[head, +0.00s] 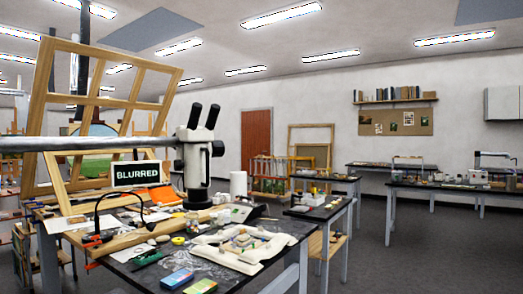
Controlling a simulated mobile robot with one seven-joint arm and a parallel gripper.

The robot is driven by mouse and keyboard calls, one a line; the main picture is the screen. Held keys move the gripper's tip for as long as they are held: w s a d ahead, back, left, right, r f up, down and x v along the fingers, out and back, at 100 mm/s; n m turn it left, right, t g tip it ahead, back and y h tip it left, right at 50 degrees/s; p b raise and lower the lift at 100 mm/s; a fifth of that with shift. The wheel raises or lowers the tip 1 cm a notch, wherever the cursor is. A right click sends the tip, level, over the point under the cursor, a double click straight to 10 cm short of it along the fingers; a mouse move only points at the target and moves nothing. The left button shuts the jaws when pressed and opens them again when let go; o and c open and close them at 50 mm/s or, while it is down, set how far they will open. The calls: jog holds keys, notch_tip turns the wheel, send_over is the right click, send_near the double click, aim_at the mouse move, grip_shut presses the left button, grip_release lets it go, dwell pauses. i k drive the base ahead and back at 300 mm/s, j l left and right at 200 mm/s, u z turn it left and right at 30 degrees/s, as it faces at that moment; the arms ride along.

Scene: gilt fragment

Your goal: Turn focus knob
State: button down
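A white stereo microscope (194,155) with two black eyepieces stands over the near worktable at left centre. It is held on a thick grey horizontal boom (80,144). A dark round knob (218,148) sticks out on the right side of its body; it appears to be the focus knob. A small black screen (137,173) left of the microscope reads "BLURRED". My gripper is not in view, so its place relative to the knob cannot be told.
The near worktable (285,228) is crowded with tools, jars, papers and a white padded cushion (243,246) holding a fragment. A large wooden frame (60,95) stands behind the boom. Open grey floor (400,260) lies to the right, before further tables (450,187).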

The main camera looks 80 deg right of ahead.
aim_at(218, 146)
jog(key=k+l+z, duration=0.2)
jog(key=l, duration=0.3)
jog(key=l+z, duration=0.2)
jog(key=l, duration=0.25)
jog(key=l+z, duration=0.2)
jog(key=l, duration=1.85)
jog(key=k+l, duration=0.15)
jog(key=l, duration=0.8)
